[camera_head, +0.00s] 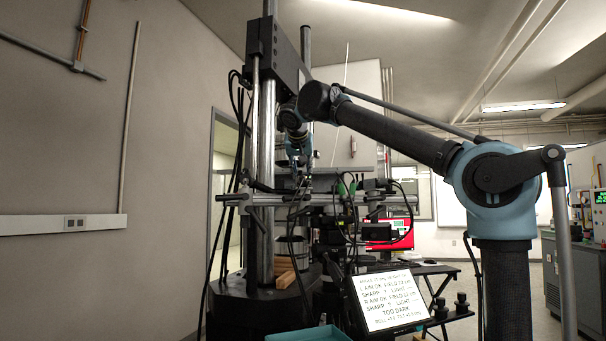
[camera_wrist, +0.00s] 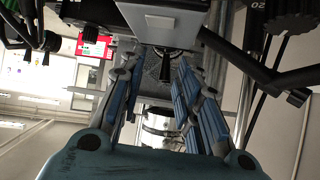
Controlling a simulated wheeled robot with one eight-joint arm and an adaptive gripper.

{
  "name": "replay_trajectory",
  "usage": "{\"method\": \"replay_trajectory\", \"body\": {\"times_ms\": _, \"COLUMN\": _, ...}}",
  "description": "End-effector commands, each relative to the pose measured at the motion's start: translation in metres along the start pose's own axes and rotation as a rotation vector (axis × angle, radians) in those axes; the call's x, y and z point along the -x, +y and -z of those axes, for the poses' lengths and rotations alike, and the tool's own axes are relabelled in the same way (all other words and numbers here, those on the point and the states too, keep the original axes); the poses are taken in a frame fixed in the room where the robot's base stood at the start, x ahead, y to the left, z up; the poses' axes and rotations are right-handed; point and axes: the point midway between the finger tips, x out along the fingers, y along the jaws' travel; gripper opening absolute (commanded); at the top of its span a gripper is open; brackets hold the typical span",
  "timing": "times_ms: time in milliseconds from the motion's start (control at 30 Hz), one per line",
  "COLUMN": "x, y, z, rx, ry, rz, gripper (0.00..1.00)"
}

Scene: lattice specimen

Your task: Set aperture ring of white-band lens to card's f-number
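My gripper (camera_wrist: 160,68) is open in the wrist view, its two blue-padded fingers well apart. Nothing is held between them. In the head view my gripper (camera_head: 301,170) hangs by the crossbar of the tall test frame. A black, ridged cylinder (camera_wrist: 277,18) with a "20" mark is at the wrist view's upper right, outside the fingers; I cannot tell whether it is a lens. A small dark round part (camera_wrist: 166,70) shows beyond the fingertips. I cannot make out a white band, an aperture scale or a card with an f-number.
The test frame's column (camera_head: 262,190), crossbar (camera_head: 235,198) and loose black cables crowd the gripper. A tilted screen (camera_head: 390,300) reads partly "AIM OK", "SHARP 1" and "TOO DARK". Two dark cylindrical objects (camera_head: 461,304) stand right of it. A teal tray (camera_head: 310,334) is at the bottom.

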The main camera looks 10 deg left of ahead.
Motion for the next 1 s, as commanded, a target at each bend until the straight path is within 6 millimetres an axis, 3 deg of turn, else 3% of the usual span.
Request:
{"method": "replay_trajectory", "body": {"times_ms": 333, "x": 0.006, "y": 0.000, "z": 0.000, "rx": 0.001, "ry": 0.000, "rz": 0.000, "gripper": 0.31}}
{"method": "replay_trajectory", "body": {"times_ms": 1000, "x": 0.049, "y": 0.000, "z": 0.000, "rx": 0.001, "ry": 0.000, "rz": 0.001, "gripper": 0.31}}
